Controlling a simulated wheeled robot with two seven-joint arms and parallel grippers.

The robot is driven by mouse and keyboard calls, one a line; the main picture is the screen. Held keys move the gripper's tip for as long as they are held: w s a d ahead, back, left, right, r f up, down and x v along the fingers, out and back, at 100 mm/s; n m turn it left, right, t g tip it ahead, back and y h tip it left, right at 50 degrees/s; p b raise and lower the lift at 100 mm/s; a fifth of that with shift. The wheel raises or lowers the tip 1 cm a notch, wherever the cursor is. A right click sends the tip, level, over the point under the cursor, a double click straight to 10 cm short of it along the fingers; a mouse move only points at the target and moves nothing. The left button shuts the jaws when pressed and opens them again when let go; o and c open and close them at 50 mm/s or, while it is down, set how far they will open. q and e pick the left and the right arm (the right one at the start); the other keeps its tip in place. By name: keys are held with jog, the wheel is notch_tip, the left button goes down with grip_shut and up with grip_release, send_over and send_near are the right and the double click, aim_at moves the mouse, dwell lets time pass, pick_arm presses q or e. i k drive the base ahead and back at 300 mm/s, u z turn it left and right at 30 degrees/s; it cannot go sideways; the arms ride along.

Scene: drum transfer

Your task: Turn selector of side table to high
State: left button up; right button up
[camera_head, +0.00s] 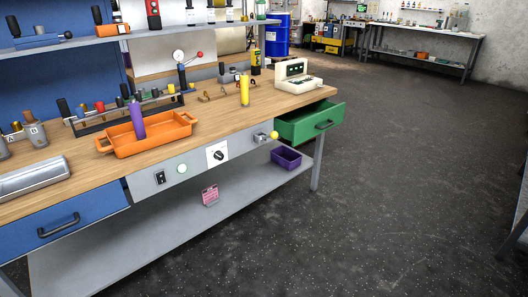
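A selector with a round black knob (218,156) sits on a white square plate on the grey front panel of the long wooden-topped workbench (215,112). The plate's markings are too small to read, so I cannot tell the knob's setting. To its left on the same panel are a pale green round button (182,169) and a black rocker switch (160,177). To its right is a lever with a yellow ball (274,134). A second table (420,52) stands against the far wall; no selector can be made out on it. Neither of my grippers is in view.
A green drawer (312,123) stands open at the bench's right end. A blue drawer (65,222) is at the left. An orange tray (150,147) holds a purple bottle. A purple bin (286,158) sits on the lower shelf. The dark floor (410,170) is clear.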

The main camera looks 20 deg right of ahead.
aim_at(217, 154)
jog(key=z, duration=0.2)
jog(key=i, duration=1.4)
jog(key=u, duration=0.65)
